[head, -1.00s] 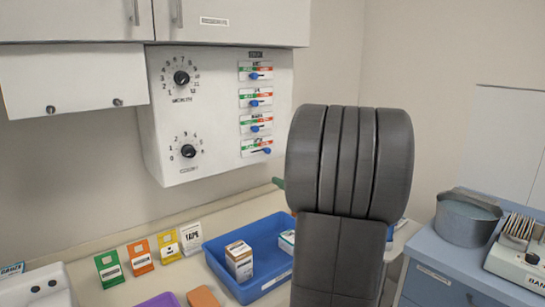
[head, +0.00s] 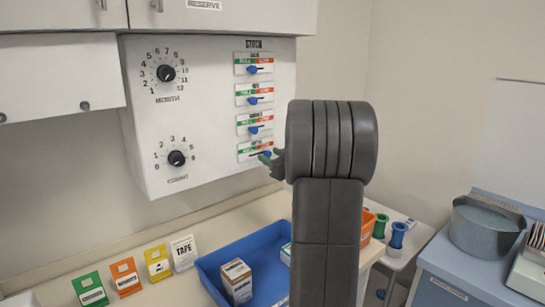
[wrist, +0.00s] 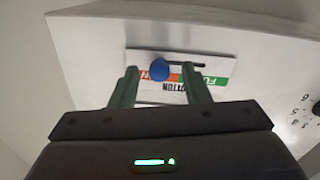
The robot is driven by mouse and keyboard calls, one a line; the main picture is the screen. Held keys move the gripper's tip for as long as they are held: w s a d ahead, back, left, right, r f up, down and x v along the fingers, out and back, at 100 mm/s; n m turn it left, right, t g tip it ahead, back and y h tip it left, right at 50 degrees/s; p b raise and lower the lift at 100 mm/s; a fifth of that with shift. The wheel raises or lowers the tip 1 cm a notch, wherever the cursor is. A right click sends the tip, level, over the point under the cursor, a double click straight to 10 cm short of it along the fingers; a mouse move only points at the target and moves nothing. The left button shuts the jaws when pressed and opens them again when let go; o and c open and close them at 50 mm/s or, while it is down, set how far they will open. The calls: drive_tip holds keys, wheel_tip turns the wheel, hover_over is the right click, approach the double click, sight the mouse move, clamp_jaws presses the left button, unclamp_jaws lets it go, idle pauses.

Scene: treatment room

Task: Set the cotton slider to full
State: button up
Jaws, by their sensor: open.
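The cotton slider is the lowest slider plate (head: 250,149) on the white wall panel, green on its left and orange on its right. Its blue knob (head: 266,154) sits toward the orange end. In the wrist view the plate (wrist: 218,66) appears upside down, with green "FULL" lettering at right. There the blue knob (wrist: 159,69) is over the orange part, between the green fingers of my gripper (wrist: 160,82). My gripper (head: 271,163) is open at the knob in the head view; whether a finger touches it is unclear.
Several similar sliders (head: 253,94) stand above it. Two black dials (head: 176,158) are at the panel's left. A counter below holds a blue tray (head: 215,262) with a box (head: 236,281) and coloured label cards (head: 125,276). A metal pot (head: 487,228) stands at right.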

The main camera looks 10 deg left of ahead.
clamp_jaws()
drive_tip(key=s+a, duration=0.1)
drive_tip(key=s, duration=0.1)
drive_tip(key=s+a+b, duration=0.1)
drive_tip(key=s+a, duration=0.1)
drive_tip(key=shift+a, duration=0.15)
unclamp_jaws()
drive_tip(key=shift+s+a, duration=0.1)
drive_tip(key=shift+s, duration=0.15)
drive_tip(key=shift+w, duration=0.1)
